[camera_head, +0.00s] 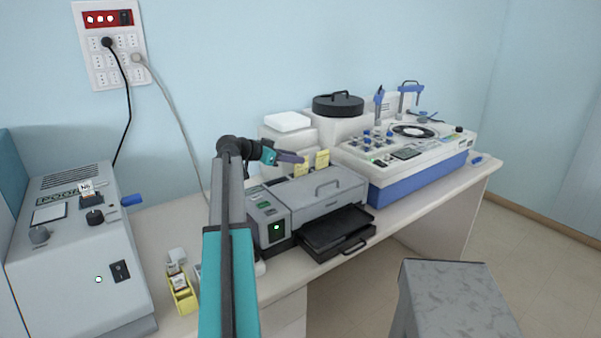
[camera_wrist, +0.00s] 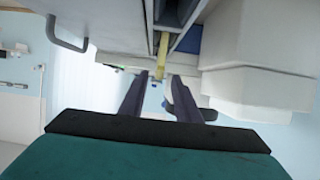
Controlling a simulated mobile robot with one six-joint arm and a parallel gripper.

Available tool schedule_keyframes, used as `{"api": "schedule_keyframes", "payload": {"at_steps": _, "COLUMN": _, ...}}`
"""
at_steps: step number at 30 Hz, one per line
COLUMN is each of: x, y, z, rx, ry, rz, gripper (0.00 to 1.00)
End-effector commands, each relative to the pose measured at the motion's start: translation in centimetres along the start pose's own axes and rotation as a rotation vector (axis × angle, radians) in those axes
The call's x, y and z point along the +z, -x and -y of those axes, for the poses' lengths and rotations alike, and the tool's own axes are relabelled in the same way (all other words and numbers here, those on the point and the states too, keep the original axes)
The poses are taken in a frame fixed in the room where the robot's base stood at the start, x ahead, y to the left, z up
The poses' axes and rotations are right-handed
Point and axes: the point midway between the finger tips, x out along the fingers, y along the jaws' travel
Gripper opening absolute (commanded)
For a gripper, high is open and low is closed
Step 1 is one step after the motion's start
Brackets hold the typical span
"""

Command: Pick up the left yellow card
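The left yellow card (camera_head: 300,169) stands upright in the top of the grey machine (camera_head: 330,192), just at the tips of my gripper (camera_head: 302,159). The right yellow card (camera_head: 322,159) stands beside it, a little farther right. In the wrist view my gripper (camera_wrist: 159,76) has its two dark fingers apart with nothing held between them. One yellow card (camera_wrist: 163,45) shows there as a narrow strip in a slot, roughly in line with the gap between the fingertips. I cannot tell whether a finger touches it.
White boxes (camera_head: 287,121) and a round black-lidded container (camera_head: 338,104) stand behind the grey machine. A blue and white machine (camera_head: 410,150) is to the right. A black tray (camera_head: 335,232) juts out in front. A yellow rack (camera_head: 183,296) and another machine (camera_head: 75,250) are at the left.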

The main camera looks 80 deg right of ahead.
Motion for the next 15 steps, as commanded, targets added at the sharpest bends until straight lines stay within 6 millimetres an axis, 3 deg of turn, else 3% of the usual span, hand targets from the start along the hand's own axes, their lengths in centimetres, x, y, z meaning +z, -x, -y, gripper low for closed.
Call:
{"api": "schedule_keyframes", "payload": {"at_steps": 9, "x": -0.3, "y": -3.3, "z": -0.1, "rx": 0.001, "ry": -0.001, "rz": 0.0, "gripper": 0.3}}
{"api": "schedule_keyframes", "payload": {"at_steps": 15, "x": -0.2, "y": -3.7, "z": -0.1, "rx": -0.001, "ry": -0.001, "rz": 0.0, "gripper": 0.3}}
